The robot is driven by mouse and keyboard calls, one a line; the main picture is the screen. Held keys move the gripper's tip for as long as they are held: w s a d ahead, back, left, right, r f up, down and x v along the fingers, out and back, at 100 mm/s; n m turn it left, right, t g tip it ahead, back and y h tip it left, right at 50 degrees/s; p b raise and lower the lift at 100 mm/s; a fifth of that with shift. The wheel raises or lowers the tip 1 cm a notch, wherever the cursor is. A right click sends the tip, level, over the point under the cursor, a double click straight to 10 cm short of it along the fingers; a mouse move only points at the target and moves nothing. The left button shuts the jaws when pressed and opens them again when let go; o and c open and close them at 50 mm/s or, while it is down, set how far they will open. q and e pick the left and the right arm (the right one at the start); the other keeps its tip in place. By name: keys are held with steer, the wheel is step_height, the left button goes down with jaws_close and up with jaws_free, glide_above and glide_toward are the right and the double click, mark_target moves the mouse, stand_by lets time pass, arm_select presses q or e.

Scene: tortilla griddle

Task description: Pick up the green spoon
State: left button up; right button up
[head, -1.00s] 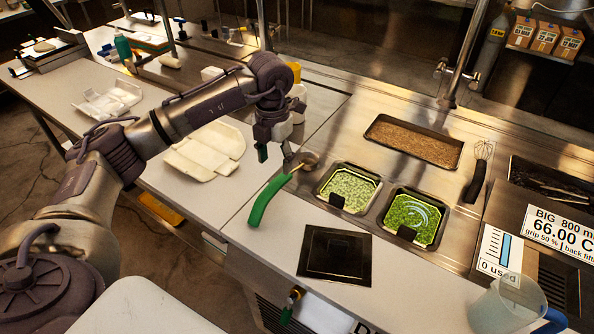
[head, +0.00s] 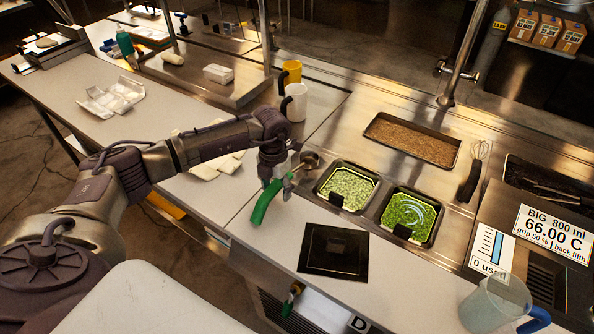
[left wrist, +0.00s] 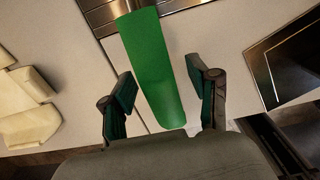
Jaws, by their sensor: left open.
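The green spoon (head: 265,202) has a curved green handle and a metal bowl (head: 309,160). It lies across the seam at the counter's left part, with its bowl beside the green-filled pans. My left gripper (head: 276,186) is over the handle. In the left wrist view the green handle (left wrist: 152,70) runs between the two fingers of the left gripper (left wrist: 164,92). The fingers are open, with a gap on both sides of the handle. My right gripper is not seen.
Two pans of green food (head: 347,187) (head: 411,215) sit right of the spoon. A black square plate (head: 334,251) lies in front. A clear jug (head: 490,305) is at front right.

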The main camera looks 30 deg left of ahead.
arm_select(q)
jaws_close()
steer(key=shift+r, duration=0.15)
